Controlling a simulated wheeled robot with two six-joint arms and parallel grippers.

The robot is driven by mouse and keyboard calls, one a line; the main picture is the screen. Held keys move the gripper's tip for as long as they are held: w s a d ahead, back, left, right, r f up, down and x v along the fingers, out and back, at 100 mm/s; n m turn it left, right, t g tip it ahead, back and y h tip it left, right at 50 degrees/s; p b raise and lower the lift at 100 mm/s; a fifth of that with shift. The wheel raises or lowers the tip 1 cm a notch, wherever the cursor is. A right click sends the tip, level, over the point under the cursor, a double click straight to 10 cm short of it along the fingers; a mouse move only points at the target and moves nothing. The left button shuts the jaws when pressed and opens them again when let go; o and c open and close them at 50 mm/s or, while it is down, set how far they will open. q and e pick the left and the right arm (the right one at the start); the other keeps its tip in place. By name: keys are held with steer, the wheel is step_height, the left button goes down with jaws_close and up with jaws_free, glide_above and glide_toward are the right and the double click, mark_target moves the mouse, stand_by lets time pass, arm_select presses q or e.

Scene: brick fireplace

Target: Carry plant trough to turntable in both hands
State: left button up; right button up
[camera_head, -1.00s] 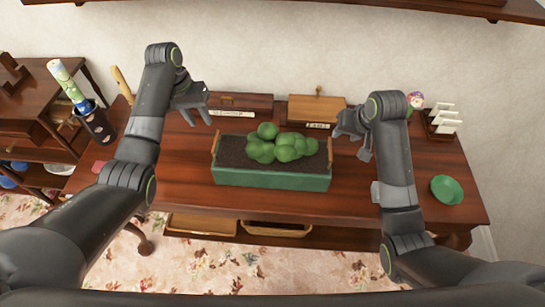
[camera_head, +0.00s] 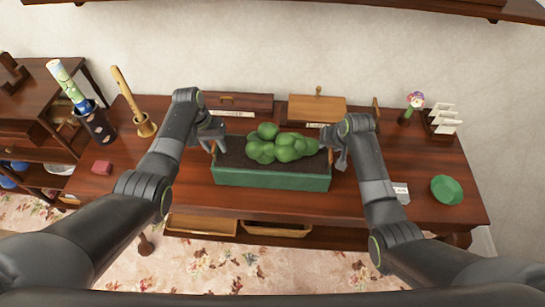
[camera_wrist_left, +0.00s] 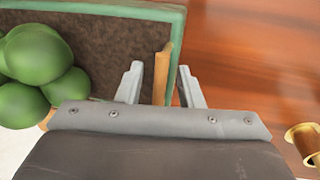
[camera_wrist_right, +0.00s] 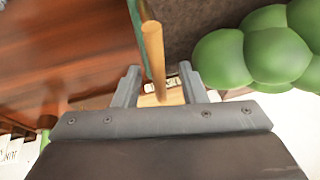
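The plant trough (camera_head: 272,179) is a long green box of dark soil with a green, rounded plant, standing on the wooden table. It has an upright wooden handle at each end. My left gripper (camera_head: 216,140) is open at the left handle, which lies between its fingers in the left wrist view (camera_wrist_left: 161,78). My right gripper (camera_head: 335,150) is open at the right handle, which lies between its fingers in the right wrist view (camera_wrist_right: 154,65). Both finger pairs stand apart from the handles. I cannot pick out a turntable for certain.
A green round dish (camera_head: 446,189) lies on the table's right side. Wooden boxes (camera_head: 316,108) stand behind the trough. A letter rack (camera_head: 442,118) stands back right.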

arm_select(q)
steer(key=shift+c, duration=0.3)
arm_select(e)
steer(key=shift+c, duration=0.4)
arm_select(q)
jaws_close()
arm_select(e)
jaws_close()
steer(key=shift+a, duration=0.1)
stand_by(0.4)
arm_select(q)
steer(key=shift+w+r, duration=0.1)
steer(key=shift+w, duration=0.05)
arm_select(e)
steer(key=shift+w+a+r, duration=0.1)
steer(key=shift+w+r, duration=0.05)
steer(key=shift+w, duration=0.1)
